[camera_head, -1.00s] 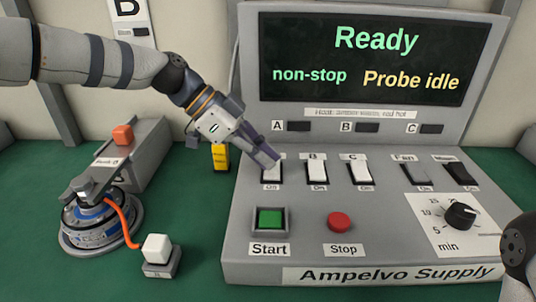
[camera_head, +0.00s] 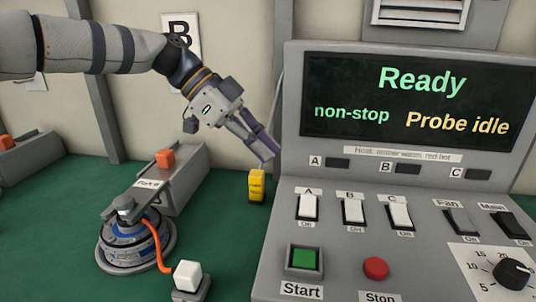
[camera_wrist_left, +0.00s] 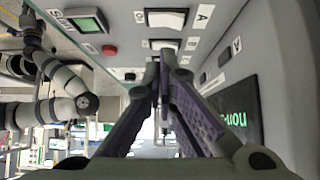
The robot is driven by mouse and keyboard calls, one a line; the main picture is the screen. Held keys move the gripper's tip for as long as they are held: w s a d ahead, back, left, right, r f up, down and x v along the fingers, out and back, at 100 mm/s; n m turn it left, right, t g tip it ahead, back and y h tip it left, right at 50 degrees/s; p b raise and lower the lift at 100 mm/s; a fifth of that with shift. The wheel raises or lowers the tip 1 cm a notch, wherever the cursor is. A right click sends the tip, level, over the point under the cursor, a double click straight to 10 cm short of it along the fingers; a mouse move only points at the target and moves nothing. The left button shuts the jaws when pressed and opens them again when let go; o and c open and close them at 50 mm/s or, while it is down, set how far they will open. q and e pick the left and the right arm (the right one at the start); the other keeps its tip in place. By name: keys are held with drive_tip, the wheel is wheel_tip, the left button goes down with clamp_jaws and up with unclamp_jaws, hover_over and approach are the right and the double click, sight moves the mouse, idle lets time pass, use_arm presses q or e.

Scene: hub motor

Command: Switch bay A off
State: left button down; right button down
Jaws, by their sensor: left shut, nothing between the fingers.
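The bay A switch (camera_head: 308,206) is a white rocker under the label A on the grey sloped panel, with an "On" label below it. It also shows at the top of the left wrist view (camera_wrist_left: 165,19). Its white face looks like those of the B switch (camera_head: 353,211) and C switch (camera_head: 399,212); I cannot surely tell which way it is tipped. My left gripper (camera_head: 268,152) is shut and empty, above and left of the A switch and apart from it. My right gripper is not in view.
The display (camera_head: 420,104) reads Ready, non-stop, Probe idle. The green Start button (camera_head: 305,258) and red Stop button (camera_head: 376,268) sit below the switches, the dial (camera_head: 511,273) at right. A yellow block (camera_head: 257,186) stands left of the panel.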

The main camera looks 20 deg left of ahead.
use_arm(q)
drive_tip(key=r, duration=0.1)
drive_tip(key=r+t, duration=0.1)
drive_tip(key=shift+s+d+r+m+t, duration=0.15)
drive_tip(key=shift+d+r+m+t, duration=0.15)
drive_tip(key=shift+d+r, duration=0.1)
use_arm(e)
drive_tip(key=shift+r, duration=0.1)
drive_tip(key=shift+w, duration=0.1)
use_arm(q)
hover_over(302, 202)
drive_tip(key=f, duration=0.7)
drive_tip(key=shift+s+f+b, duration=0.15)
drive_tip(key=shift+s+b, duration=0.1)
drive_tip(key=shift+b, duration=0.05)
drive_tip(key=shift+w+f, duration=0.2)
drive_tip(key=shift+f, duration=1.05)
drive_tip(key=shift+w+f, duration=0.1)
drive_tip(key=shift+f, duration=0.5)
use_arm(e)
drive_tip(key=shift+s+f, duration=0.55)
